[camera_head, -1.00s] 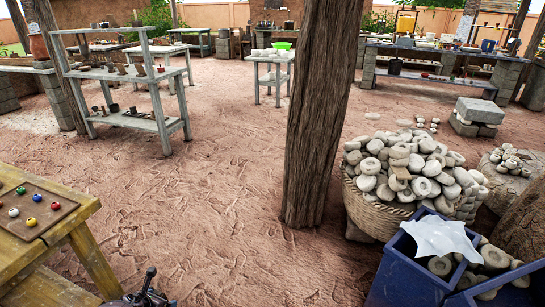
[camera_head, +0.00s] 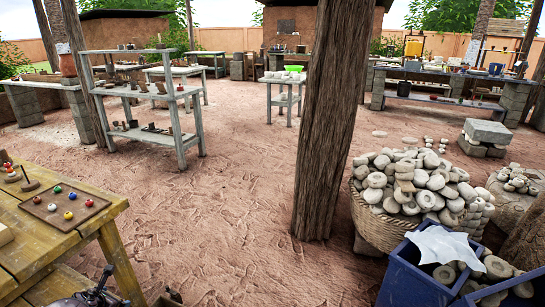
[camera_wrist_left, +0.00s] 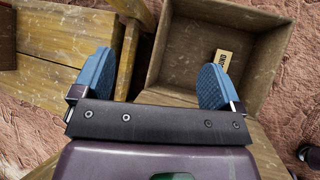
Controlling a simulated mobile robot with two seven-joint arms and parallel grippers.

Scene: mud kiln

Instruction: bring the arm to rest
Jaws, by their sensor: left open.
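My left gripper (camera_wrist_left: 157,85) shows in the left wrist view with its two blue finger pads wide apart and nothing between them. It is above an open wooden box (camera_wrist_left: 185,65), with one finger over the box's inside. Dark parts of my own arm show at the bottom left edge of the head view, cut off by the frame; their fingers cannot be made out there. My right gripper is not seen.
A wooden table (camera_head: 85,215) with a board of coloured balls (camera_head: 45,207) stands at left. A wooden post (camera_head: 335,120) rises mid-view. A heaped basket (camera_head: 380,232) and a blue bin (camera_head: 405,285) stand at right. The earth floor (camera_head: 230,190) between is open.

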